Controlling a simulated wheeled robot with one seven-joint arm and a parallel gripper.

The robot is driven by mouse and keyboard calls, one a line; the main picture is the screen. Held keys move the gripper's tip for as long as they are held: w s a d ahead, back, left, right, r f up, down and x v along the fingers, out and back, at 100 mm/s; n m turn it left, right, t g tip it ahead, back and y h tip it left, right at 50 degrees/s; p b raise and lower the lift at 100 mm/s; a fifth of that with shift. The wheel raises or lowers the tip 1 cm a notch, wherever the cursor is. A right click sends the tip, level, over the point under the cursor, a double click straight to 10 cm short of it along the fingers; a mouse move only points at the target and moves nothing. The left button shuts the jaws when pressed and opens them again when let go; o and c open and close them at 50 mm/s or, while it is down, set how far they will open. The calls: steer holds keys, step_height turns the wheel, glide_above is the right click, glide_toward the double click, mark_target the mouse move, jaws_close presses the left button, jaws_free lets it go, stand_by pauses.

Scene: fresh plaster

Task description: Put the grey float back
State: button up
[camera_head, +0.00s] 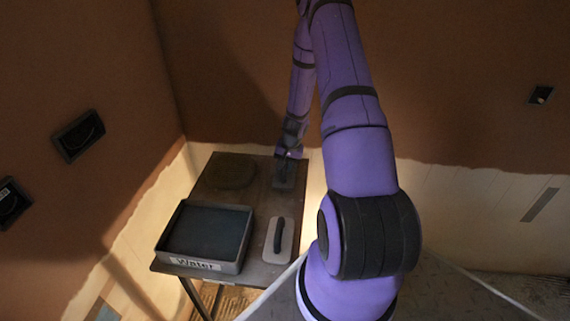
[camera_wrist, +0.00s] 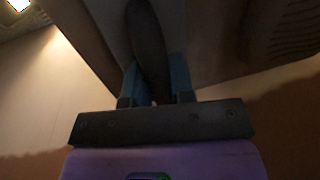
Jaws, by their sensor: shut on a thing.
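My gripper (camera_head: 287,156) is at the far right corner of a small dark table (camera_head: 262,203). Its blue fingers (camera_wrist: 153,78) are shut on a dark handle, which runs up between them in the wrist view. The handle belongs to a grey float (camera_head: 284,174), whose flat plate also shows in the wrist view (camera_wrist: 210,38). The gripper partly hides the float in the head view. I cannot tell whether its plate touches the tabletop. A second float (camera_head: 268,253), with a pale plate and dark handle, lies on the near right of the table.
A dark tray labelled "Water" (camera_head: 197,266) stands at the table's near left. A dark round thing (camera_head: 230,171) lies at the back left. Brown and pale walls stand close behind and left. Bare tabletop shows between these things.

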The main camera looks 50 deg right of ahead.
steer(key=shift+f, duration=0.3)
stand_by(0.5)
steer(key=o, duration=0.9)
step_height(320, 180, up, 8)
steer(key=s, duration=0.1)
steer(key=shift+s+d, duration=0.2)
steer(key=shift+d, duration=0.25)
stand_by(0.3)
stand_by(0.5)
